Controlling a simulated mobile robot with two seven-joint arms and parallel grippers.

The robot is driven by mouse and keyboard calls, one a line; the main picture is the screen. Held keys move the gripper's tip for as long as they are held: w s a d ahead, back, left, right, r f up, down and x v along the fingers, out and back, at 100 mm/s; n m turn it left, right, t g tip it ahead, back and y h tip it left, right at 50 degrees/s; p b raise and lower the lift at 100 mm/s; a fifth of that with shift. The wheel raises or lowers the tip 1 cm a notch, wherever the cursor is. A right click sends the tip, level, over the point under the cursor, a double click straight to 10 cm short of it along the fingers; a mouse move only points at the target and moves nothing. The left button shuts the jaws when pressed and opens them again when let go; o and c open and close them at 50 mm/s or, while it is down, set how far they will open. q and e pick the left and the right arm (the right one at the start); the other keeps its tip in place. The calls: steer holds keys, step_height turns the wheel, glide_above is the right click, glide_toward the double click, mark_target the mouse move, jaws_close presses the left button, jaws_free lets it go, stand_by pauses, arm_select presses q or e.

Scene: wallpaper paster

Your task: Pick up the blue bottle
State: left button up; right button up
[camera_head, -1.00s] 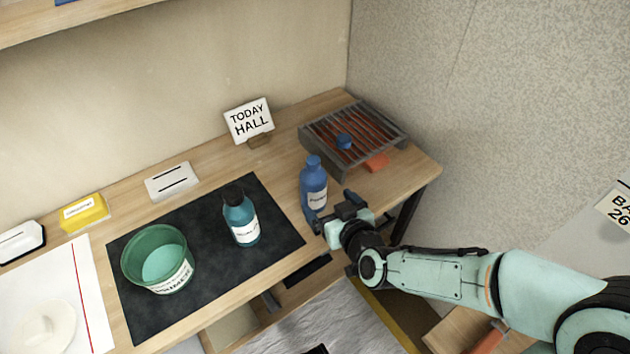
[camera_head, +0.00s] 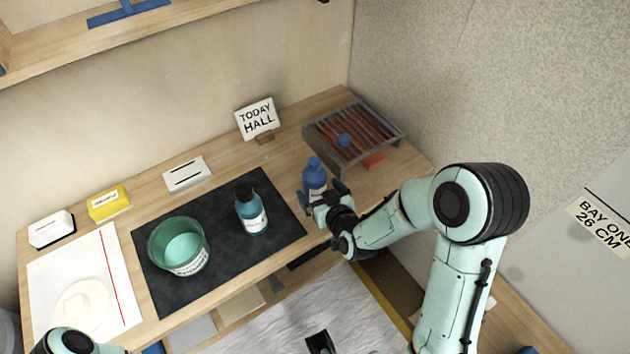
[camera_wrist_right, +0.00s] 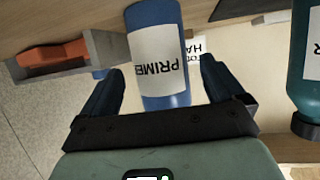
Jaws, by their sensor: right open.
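The blue bottle (camera_head: 315,175) with a white label stands upright on the wooden table, right of the dark mat. In the right wrist view the blue bottle (camera_wrist_right: 158,55) shows large, its label upside down and reading "PRIME", with the rest cut off. My right gripper (camera_head: 322,194) is open at the bottle's near side. In the wrist view the right gripper (camera_wrist_right: 161,72) has one finger on each side of the bottle, with visible gaps. A teal part of my left arm shows at the lower left corner; a dark piece at the bottom edge may be my left gripper.
A teal bottle (camera_head: 250,212) with a dark cap and a green tub (camera_head: 179,247) stand on the dark mat (camera_head: 215,283). A grey rack (camera_head: 355,132) is behind the blue bottle, with an orange block (camera_head: 373,160) beside it. A "TODAY HALL" sign (camera_head: 257,118) stands behind.

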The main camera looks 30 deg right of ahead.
mark_target(315, 186)
steer(key=x, duration=0.3)
steer(key=shift+w+f, duration=0.2)
steer(key=shift+w, duration=0.15)
steer(key=shift+r, duration=0.1)
steer(key=c, duration=1.3)
